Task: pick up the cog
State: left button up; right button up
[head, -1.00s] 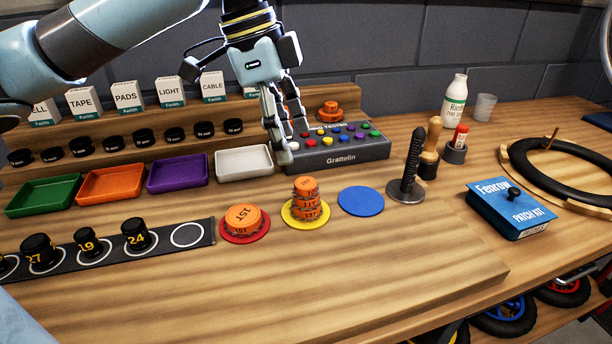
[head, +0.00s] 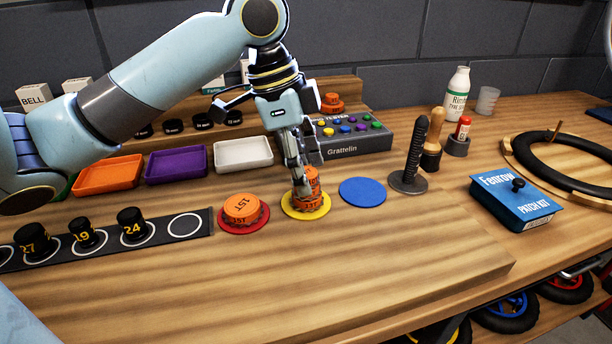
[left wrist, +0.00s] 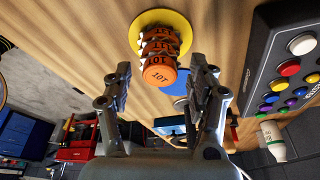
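A stack of orange cogs (head: 313,188) stands on a yellow disc (head: 297,214). In the left wrist view the top cog (left wrist: 159,75) faces the camera and is marked 10T, with larger cogs (left wrist: 158,43) behind it. My left gripper (head: 303,183) points down at the stack and hides part of it in the head view. In the left wrist view its two fingers (left wrist: 159,82) are apart on either side of the stack's line, with a gap to the top cog. Another orange cog (head: 243,207), marked 15T, lies on a red disc (head: 227,228). My right gripper is not in view.
A blue disc (head: 362,190) right of the stack is bare. The grey button box (head: 358,143) stands close behind my left gripper. A black threaded post (head: 414,155) and a blue patch kit (head: 515,200) stand to the right. The front of the bench is clear.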

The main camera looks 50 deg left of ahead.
pick_arm(q)
jog(key=c, duration=0.9)
jog(key=shift+o, duration=0.2)
jog(key=shift+r, duration=0.1)
